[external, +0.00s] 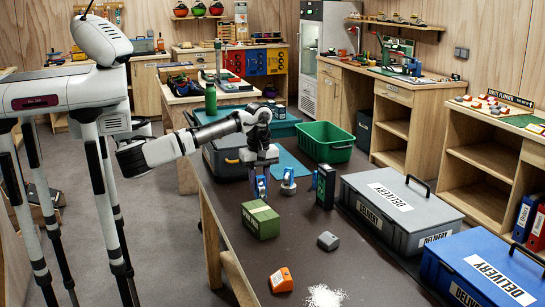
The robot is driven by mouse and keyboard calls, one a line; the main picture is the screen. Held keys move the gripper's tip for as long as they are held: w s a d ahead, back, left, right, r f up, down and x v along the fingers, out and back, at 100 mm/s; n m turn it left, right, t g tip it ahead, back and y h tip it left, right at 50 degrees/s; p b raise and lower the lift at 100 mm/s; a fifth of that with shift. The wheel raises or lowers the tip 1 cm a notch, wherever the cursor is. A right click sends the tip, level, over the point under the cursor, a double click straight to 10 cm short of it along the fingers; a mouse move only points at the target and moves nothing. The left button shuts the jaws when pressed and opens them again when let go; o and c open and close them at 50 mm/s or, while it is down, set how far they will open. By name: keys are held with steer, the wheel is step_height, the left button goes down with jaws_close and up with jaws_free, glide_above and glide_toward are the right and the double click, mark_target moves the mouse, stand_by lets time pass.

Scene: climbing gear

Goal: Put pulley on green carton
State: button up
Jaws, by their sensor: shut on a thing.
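The green carton (262,223) is a small box with a light band, standing on the dark table top. My gripper (261,172) points down behind and above the carton, apart from it. It is shut on a small blue thing, which looks like the pulley (261,188) and hangs upright below the fingers. The fingertips are too small to make out clearly. I cannot tell how far the pulley is above the table.
A white and blue item (288,184) and a dark upright box (325,187) stand to the right. A grey block (328,241), an orange item (281,280) and white powder (325,296) lie in front. Grey (402,212) and blue (485,268) delivery crates line the right. A green bin (327,143) stands behind.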

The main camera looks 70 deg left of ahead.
mark_target(259, 193)
steer(key=shift+f, duration=2.15)
steer(key=shift+f, duration=0.15)
steer(key=o, duration=1)
step_height(259, 193, up, 12)
steer(key=shift+r, duration=0.15)
